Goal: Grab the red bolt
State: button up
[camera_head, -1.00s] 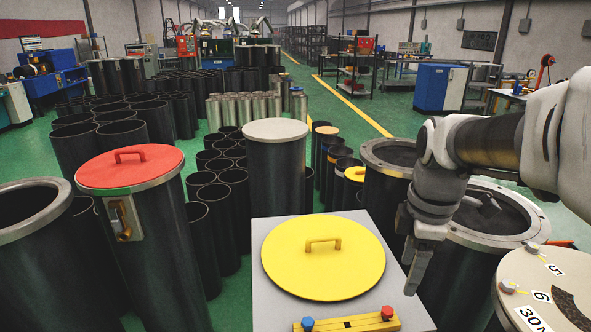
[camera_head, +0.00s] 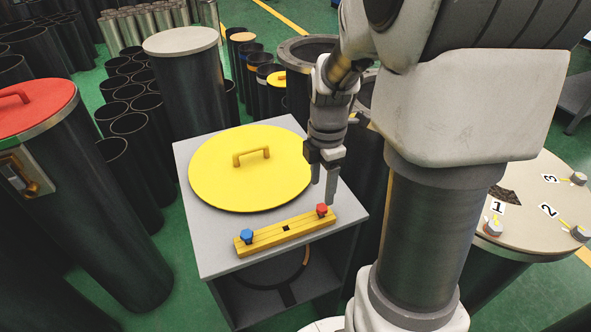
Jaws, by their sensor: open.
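The red bolt (camera_head: 321,210) stands upright at the right end of a yellow bar (camera_head: 268,236) on the grey box top (camera_head: 222,254). A blue bolt (camera_head: 246,236) stands at the bar's left end. My gripper (camera_head: 323,190) points down just above and around the red bolt's upper side, its two fingers apart. One fingertip lies to the right of the red bolt and slightly behind it in the picture. I cannot tell whether the fingers touch the bolt.
A yellow round lid (camera_head: 220,170) with a handle lies behind the bar on the box top. A red-lidded cylinder (camera_head: 100,190) stands at left. A beige numbered disc (camera_head: 530,215) with bolts is at right. Dark open tubes (camera_head: 133,130) crowd the back left.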

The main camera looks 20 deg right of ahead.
aim_at(322, 207)
jog(key=shift+d+f, duration=0.15)
jog(key=shift+f, duration=1.65)
jog(key=shift+d+f, duration=0.1)
jog(key=shift+f, duration=1.7)
grip_shut()
